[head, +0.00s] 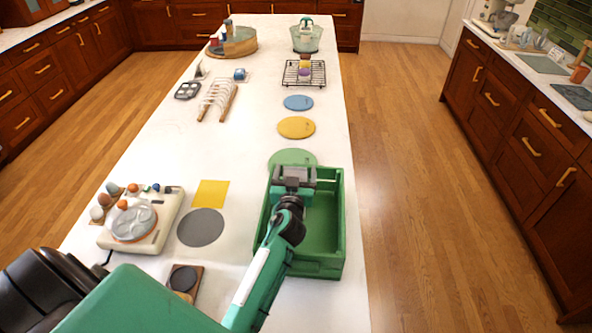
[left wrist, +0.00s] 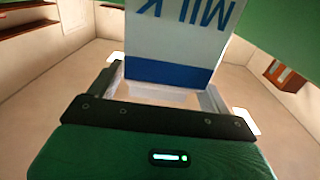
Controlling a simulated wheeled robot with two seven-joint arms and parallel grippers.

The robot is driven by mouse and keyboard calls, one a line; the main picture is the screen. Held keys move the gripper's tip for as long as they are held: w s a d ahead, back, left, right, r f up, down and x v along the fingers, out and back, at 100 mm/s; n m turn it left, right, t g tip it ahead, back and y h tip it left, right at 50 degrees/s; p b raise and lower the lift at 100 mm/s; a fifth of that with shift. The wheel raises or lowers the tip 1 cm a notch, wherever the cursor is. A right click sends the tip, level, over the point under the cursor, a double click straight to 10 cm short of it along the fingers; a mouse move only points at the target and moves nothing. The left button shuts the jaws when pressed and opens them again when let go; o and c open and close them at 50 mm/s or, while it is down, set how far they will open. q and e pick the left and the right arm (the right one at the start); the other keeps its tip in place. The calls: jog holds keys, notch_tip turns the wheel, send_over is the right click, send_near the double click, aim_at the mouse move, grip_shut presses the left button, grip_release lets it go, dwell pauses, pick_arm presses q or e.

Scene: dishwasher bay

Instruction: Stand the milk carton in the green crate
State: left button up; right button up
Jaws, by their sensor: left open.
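The green crate (head: 321,225) stands at the near right edge of the white counter, open at the top. My left gripper (head: 294,174) is over the far left part of the crate. The left wrist view shows its two fingers apart, with the white and blue milk carton (left wrist: 178,42) between them. The carton's MILK lettering reads upside down in that view. In the head view the carton is largely hidden by my gripper, and I cannot tell whether its base rests on the crate floor. My right gripper is not in view.
A green round mat (head: 292,158) lies just beyond the crate. An egg cooker (head: 141,220) with several eggs stands at the left. A grey disc (head: 201,227) and yellow square (head: 210,193) lie between. The crate's near part looks empty.

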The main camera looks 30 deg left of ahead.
pick_arm(q)
jog(key=shift+b+v, duration=1)
jog(key=shift+v, duration=2)
jog(key=shift+r, duration=0.1)
